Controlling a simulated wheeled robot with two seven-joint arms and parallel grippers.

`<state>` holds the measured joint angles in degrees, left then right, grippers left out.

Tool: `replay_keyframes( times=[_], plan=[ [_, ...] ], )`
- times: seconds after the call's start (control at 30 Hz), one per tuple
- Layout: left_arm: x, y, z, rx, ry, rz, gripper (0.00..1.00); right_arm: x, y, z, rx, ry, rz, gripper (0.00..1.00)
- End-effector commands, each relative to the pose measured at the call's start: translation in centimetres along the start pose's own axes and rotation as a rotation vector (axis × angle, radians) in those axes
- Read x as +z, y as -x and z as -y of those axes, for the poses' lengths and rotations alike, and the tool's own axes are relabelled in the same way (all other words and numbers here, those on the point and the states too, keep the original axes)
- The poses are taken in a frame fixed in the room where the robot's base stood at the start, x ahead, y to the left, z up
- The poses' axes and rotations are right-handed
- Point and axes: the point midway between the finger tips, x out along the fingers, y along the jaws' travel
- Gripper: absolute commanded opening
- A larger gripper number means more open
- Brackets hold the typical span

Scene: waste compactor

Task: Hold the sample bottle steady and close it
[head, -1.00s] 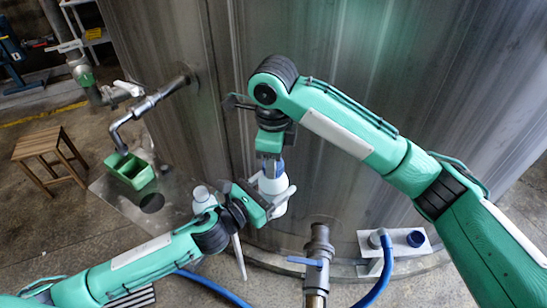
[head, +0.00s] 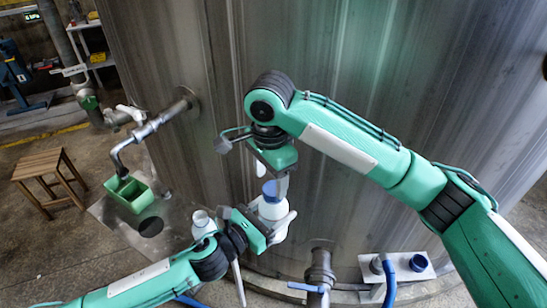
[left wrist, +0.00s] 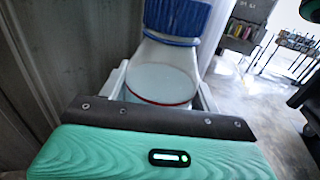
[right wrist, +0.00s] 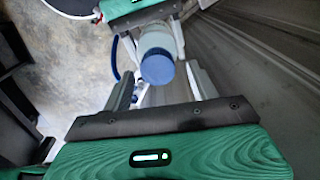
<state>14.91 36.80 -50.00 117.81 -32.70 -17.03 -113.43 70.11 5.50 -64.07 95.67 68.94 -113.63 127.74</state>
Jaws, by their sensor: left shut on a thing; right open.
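The sample bottle (head: 271,211) is white and stands upright between the fingers of my left gripper (head: 274,228), which is shut on it. A blue cap (head: 271,188) sits on top of the bottle; whether it is fully tight I cannot tell. In the left wrist view, the bottle (left wrist: 160,84) shows a red line and the ribbed cap (left wrist: 178,20) above it. My right gripper (head: 272,177) is open and empty just above the cap. In the right wrist view, the cap (right wrist: 157,68) lies between its spread fingers, with gaps on both sides.
A large steel tank wall (head: 400,100) stands close behind the bottle. A white plate with a blue cap (head: 418,263) is at right, near a valve pipe (head: 320,270). A green container (head: 130,195) is under a tap at left.

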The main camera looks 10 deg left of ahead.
Motion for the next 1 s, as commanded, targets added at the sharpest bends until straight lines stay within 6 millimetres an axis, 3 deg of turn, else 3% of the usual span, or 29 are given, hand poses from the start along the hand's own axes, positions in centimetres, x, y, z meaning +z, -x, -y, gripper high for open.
replay_keyframes(
  times=[1.0],
  plan=[
    [0.1, 0.0, 0.0, 0.0, -0.001, 0.002, 0.0, -0.3, 2.3, 0.1, 0.005, 1.693, 0.011, 0.6]
  ],
)
